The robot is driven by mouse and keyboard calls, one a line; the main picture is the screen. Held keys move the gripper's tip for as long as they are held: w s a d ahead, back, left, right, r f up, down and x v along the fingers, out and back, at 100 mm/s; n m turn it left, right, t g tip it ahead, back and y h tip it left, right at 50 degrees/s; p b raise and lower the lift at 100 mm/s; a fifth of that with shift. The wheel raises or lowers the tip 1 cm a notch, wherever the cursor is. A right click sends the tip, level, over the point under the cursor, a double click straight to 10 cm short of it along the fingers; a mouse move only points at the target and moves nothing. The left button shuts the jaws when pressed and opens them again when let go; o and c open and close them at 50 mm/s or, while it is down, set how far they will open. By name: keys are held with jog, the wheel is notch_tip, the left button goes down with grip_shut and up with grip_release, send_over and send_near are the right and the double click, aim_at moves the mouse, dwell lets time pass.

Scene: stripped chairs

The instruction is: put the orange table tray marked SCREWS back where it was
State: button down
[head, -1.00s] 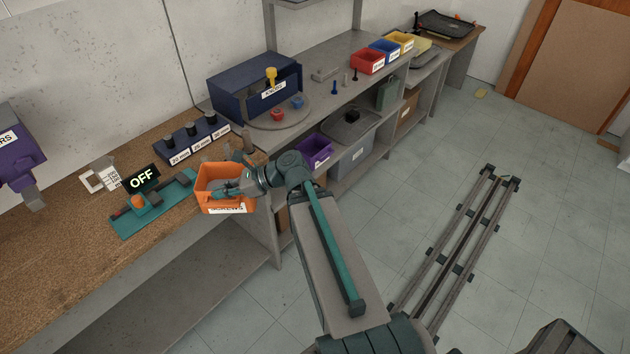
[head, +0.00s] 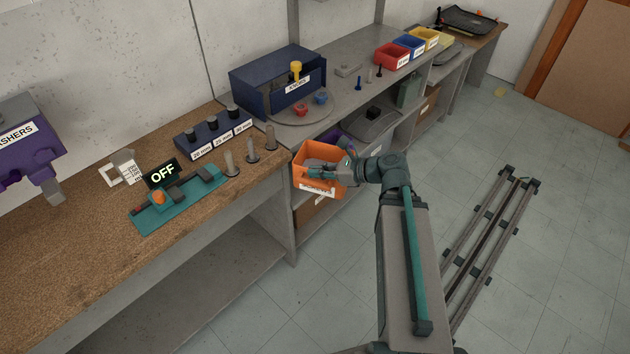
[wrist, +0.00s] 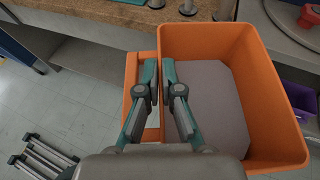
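The orange tray (head: 327,187) hangs in the air off the right end of the wooden bench, in front of the grey shelf unit. A white label, too small to read clearly, shows on its lower front side. My gripper (head: 316,168) reaches to it from the right. In the wrist view the tray (wrist: 272,100) is upright with a flat grey surface inside. My gripper (wrist: 160,70) is shut on its left wall, one finger on each side. A rim or handle of the tray sticks out left of the fingers.
The wooden bench (head: 90,240) holds a teal fixture (head: 180,205), an OFF sign (head: 163,173) and several upright metal pegs (head: 252,152). A dark blue KNOBS box (head: 275,85) stands on the grey shelf unit. Red (head: 391,57), blue and yellow bins stand farther back. The floor at right is open beside a rail (head: 485,260).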

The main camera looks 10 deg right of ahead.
aim_at(317, 192)
jog(key=shift+d+f+b, duration=0.25)
jog(key=shift+f+b, duration=0.3)
jog(key=shift+f, duration=0.1)
jog(key=shift+w+d+f+b, duration=0.1)
jog(key=shift+w+f+b, duration=0.05)
jog(key=shift+f+b, duration=0.6)
jog(key=w+d+f+m+t+h+b, duration=0.25)
jog(key=w+f+b, duration=0.65)
jog(key=f+b, duration=0.65)
jog(key=w+d+f+m+t+h+b, duration=0.1)
jog(key=w+d+f+b, duration=0.2)
jog(key=w+f+b, duration=0.95)
jog(key=w+a+f+b, duration=0.2)
jog(key=w+a+b, duration=0.2)
jog(key=w, duration=0.2)
jog(key=w+a+f+m+b, duration=0.1)
jog(key=w+a+f+b, duration=0.1)
jog(key=w+a+b, duration=0.2)
jog(key=w+b, duration=0.1)
jog(key=w, duration=0.2)
jog(key=shift+a+f, duration=0.2)
jog(key=shift+f, duration=0.2)
